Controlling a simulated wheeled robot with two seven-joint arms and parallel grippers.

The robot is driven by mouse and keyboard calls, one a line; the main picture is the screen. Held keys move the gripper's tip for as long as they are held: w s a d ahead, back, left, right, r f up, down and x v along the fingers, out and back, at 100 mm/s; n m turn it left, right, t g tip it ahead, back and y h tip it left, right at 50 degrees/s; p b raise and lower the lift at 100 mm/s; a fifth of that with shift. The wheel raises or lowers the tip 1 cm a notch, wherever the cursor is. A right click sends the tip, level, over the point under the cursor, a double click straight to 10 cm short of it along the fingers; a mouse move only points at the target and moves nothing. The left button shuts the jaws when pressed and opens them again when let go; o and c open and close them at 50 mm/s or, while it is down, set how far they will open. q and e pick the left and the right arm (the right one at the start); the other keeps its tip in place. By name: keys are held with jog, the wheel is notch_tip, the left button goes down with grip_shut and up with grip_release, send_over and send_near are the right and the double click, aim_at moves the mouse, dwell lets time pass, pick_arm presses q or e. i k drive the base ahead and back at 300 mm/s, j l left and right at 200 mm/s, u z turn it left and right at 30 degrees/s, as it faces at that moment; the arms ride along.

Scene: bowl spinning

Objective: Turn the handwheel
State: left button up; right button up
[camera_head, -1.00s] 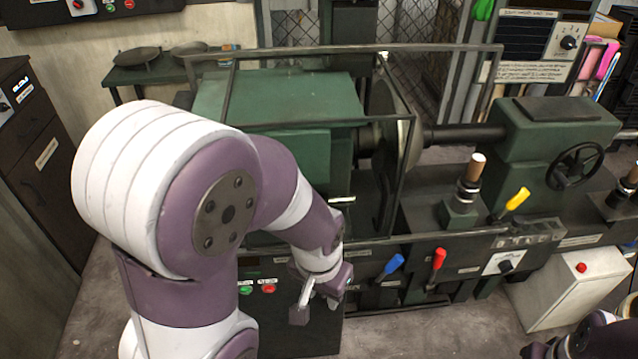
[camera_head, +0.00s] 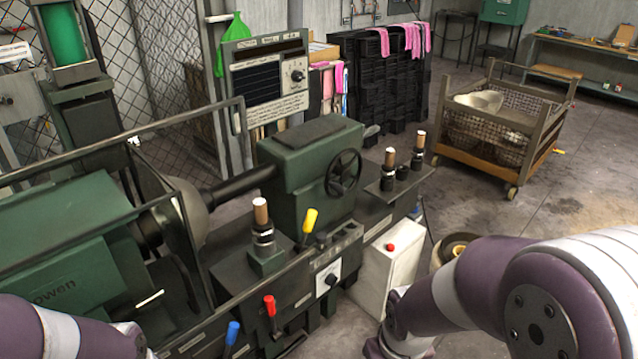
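The handwheel (camera_head: 343,173) is a black spoked wheel on the right end of the green tailstock (camera_head: 301,160) of the lathe. It stands upright and is fully visible, with nothing touching it. My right gripper (camera_head: 385,349) is low at the bottom edge, below and in front of the white control box; its fingers are cut off by the frame. My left gripper (camera_head: 137,345) is at the bottom left, in front of the lathe bed and far from the handwheel. Its fingers are only partly visible.
The yellow lever (camera_head: 309,220), red lever (camera_head: 270,306) and blue lever (camera_head: 232,333) stick up along the lathe front. A white box with a red button (camera_head: 390,247) stands below the handwheel. A wheeled cart of bowls (camera_head: 495,168) is behind right. Open floor lies to the right.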

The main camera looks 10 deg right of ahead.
aim_at(343, 173)
jog(key=i+l+u, duration=0.25)
jog(key=i+l, duration=0.15)
jog(key=l, duration=0.2)
jog(key=i+l+u, duration=0.1)
jog(key=l, duration=0.25)
jog(key=i+l+u, duration=0.1)
jog(key=i+l, duration=0.1)
jog(key=l, duration=0.1)
